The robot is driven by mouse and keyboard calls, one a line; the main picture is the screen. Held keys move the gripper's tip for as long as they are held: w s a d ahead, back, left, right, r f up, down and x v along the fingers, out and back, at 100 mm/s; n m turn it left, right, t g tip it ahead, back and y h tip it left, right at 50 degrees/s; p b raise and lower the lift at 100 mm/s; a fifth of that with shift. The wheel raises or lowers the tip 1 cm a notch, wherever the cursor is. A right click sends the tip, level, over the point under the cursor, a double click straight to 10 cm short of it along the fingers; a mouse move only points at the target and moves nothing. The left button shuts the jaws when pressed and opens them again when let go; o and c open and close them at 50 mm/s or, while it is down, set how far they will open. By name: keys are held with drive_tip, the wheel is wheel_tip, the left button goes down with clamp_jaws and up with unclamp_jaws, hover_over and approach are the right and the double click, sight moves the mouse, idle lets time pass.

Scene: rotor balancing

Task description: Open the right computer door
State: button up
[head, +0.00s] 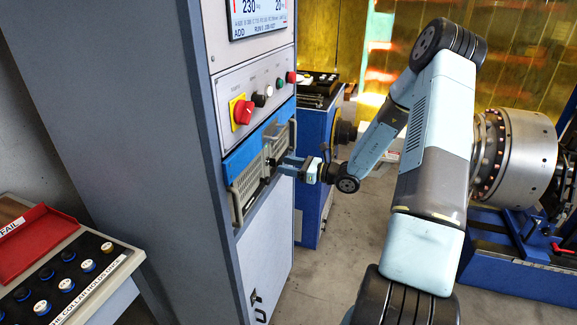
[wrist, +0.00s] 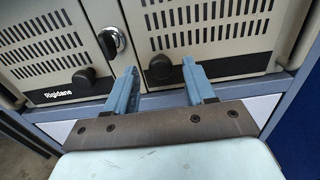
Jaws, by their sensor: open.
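The beige computer (head: 246,188) is set in the tall grey cabinet, with its front facing my arm. In the wrist view its right door (wrist: 235,40) is vented, looks shut and has a dark round knob (wrist: 160,70) at its lower left. The left door (wrist: 40,50) also looks shut, with its own dark knob (wrist: 83,80). A silver lock (wrist: 112,42) sits between the doors. My gripper (wrist: 158,72) is open, its blue fingers either side of the right door's knob in the picture; contact cannot be told. In the head view my gripper (head: 274,163) is at the computer front.
A control panel with a red knob (head: 242,111) is above the computer. Curved handles (head: 237,207) flank it. A lower cabinet door (head: 262,270) is below. A table with a red tray (head: 35,240) stands at left; a large metal rotor (head: 525,150) is at right.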

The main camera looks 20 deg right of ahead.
drive_tip(key=shift+w+a, duration=0.25)
drive_tip(key=shift+a, duration=0.1)
clamp_jaws()
idle(0.4)
